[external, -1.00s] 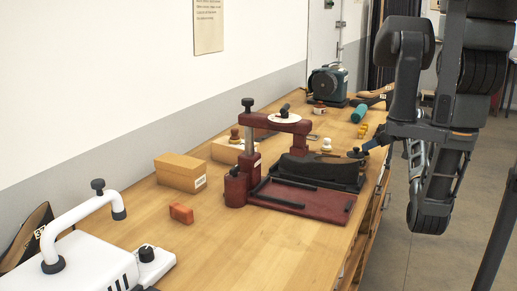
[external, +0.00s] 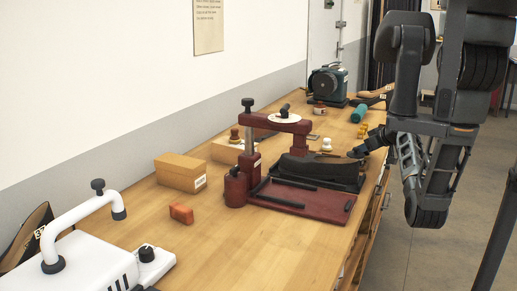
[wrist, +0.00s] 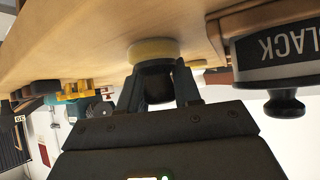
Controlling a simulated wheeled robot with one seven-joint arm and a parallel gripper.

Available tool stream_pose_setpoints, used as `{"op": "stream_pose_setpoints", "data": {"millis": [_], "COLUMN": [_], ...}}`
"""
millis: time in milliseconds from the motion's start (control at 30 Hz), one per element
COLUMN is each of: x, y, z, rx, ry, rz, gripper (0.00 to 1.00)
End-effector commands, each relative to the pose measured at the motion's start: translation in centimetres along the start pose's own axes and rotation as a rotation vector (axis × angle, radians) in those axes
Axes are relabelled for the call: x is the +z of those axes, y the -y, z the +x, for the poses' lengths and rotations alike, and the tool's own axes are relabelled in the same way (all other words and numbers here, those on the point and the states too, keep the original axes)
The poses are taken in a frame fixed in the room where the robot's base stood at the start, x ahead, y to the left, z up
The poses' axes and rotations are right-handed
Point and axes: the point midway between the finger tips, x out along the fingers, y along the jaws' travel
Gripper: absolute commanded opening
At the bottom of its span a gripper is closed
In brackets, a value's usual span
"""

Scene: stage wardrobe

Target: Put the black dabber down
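The black dabber, with a dark handle and a pale yellow pad, shows in the wrist view (wrist: 152,52). Its pad faces the wooden bench top (wrist: 70,40) and appears to meet it, though any small gap is hard to judge. My gripper (wrist: 157,92) has a finger on each side of the dark handle, close against it. In the external view my gripper (external: 360,150) is low at the bench's right edge, just right of the maroon press. The dabber cannot be made out there.
A maroon press (external: 300,203) with a black curved piece (external: 318,172) stands left of my gripper. A cream-topped dabber (external: 326,145) is close behind. A dark container labelled BLACK (wrist: 275,52) is beside the dabber. Yellow pieces (wrist: 78,90) lie nearby.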

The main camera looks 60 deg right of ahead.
Motion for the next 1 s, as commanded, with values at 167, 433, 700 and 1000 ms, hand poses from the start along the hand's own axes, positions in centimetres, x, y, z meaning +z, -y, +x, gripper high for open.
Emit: {"op": "stream_pose_setpoints", "data": {"millis": [167, 433, 700, 1000], "x": [0.0, 0.1, -0.5, -3.2], "y": [0.0, 0.0, 0.0, -1.1], "z": [0.0, 0.0, -0.4, -3.7], "rx": [0.000, 0.000, 0.001, 0.006], "ry": [0.000, 0.001, 0.000, -0.002], "rz": [0.000, 0.001, 0.000, 0.002], "gripper": [0.15, 0.00, 0.00, 0.00]}}
